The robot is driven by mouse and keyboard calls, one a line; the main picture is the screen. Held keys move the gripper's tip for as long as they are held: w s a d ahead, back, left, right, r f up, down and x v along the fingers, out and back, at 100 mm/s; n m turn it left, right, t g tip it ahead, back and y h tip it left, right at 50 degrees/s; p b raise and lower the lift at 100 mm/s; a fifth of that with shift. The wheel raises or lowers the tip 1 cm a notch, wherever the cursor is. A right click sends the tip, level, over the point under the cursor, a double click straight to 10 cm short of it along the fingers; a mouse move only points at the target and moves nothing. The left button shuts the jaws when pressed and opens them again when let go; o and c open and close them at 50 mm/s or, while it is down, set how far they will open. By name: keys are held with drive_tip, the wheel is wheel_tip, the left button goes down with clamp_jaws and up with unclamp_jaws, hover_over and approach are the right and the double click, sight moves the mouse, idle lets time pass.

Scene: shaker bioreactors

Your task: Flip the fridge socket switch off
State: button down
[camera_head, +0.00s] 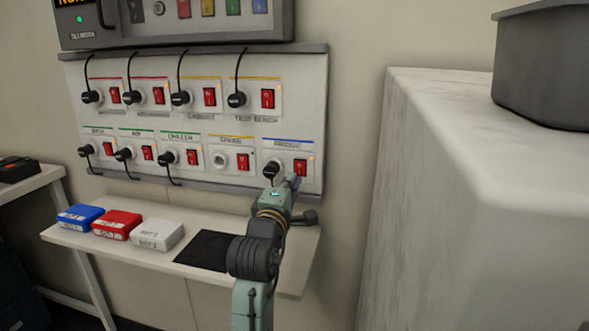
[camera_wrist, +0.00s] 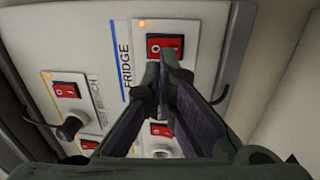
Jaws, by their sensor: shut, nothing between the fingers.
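The fridge socket panel (camera_head: 288,146) has a blue stripe and is at the lower right of the socket board. Its red rocker switch (camera_head: 300,167) also shows in the wrist view (camera_wrist: 165,43), beside the word FRIDGE. A small orange light (camera_wrist: 143,23) glows near the switch. A black plug (camera_head: 271,171) sits in the fridge socket. My gripper (camera_head: 292,182) is shut and empty just below the switch. In the wrist view its fingertips (camera_wrist: 164,62) are at the switch's edge and hide part of it. I cannot tell whether they touch it.
The socket board (camera_head: 205,121) holds several other labelled sockets with red switches and black plugs. A shelf (camera_head: 215,213) below bears blue (camera_head: 80,217), red (camera_head: 116,224) and white (camera_head: 156,234) boxes. A large pale block (camera_head: 460,200) stands close on the right.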

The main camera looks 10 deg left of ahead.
sight(298, 167)
drive_tip(key=shift+w+r+p, duration=0.15)
drive_tip(key=shift+w+p, duration=0.1)
drive_tip(key=shift+w, duration=0.8)
drive_tip(key=shift+w+r+p, duration=0.1)
drive_tip(key=shift+w+p, duration=0.15)
drive_tip(key=shift+w, duration=0.8)
drive_tip(key=shift+r, duration=0.1)
